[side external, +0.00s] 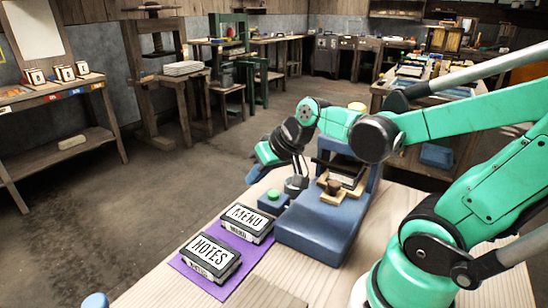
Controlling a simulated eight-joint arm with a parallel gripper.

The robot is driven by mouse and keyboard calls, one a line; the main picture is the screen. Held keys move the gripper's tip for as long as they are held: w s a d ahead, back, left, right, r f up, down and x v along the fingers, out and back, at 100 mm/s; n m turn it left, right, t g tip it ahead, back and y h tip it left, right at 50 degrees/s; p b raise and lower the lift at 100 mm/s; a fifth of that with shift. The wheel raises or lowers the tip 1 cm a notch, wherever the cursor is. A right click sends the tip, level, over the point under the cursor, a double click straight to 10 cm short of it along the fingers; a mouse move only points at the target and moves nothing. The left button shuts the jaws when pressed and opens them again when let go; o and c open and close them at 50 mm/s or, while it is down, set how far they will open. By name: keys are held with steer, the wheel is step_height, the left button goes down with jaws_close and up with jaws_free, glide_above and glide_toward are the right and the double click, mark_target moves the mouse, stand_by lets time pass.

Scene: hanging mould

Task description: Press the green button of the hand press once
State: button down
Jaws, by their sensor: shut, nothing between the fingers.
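The hand press (318,226) is a blue machine with a blue upright and a dark plate above a small wooden piece. It stands on the light wooden table.
Two blocks, MENU (246,222) and NOTES (210,257), lie on a purple mat (222,289) left of the press. The wooden table (150,285) is bare at the front left. Benches and shelves stand farther back, beyond open floor.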

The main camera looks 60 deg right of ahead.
steer(key=s+a+n, duration=0.1)
steer(key=a+r+n, duration=0.1)
steer(key=a, duration=0.1)
steer(key=s+a+n, duration=0.1)
steer(key=a, duration=0.1)
steer(key=shift+s+r+n+h, duration=0.15)
steer(key=shift+s+n+h, duration=0.15)
steer(key=shift+s, duration=0.05)
step_height(320, 180, up, 4)
steer(key=r+g+h, duration=0.1)
steer(key=g+h, duration=0.1)
steer(key=g, duration=0.5)
glide_above(273, 193)
steer(key=a, duration=0.3)
steer(key=shift+s+d+f, duration=0.25)
steer(key=f, duration=0.4)
steer(key=d+f, duration=0.1)
steer(key=f, duration=0.4)
steer(key=d+f, duration=0.1)
steer(key=f, duration=0.4)
steer(key=shift+w, duration=0.15)
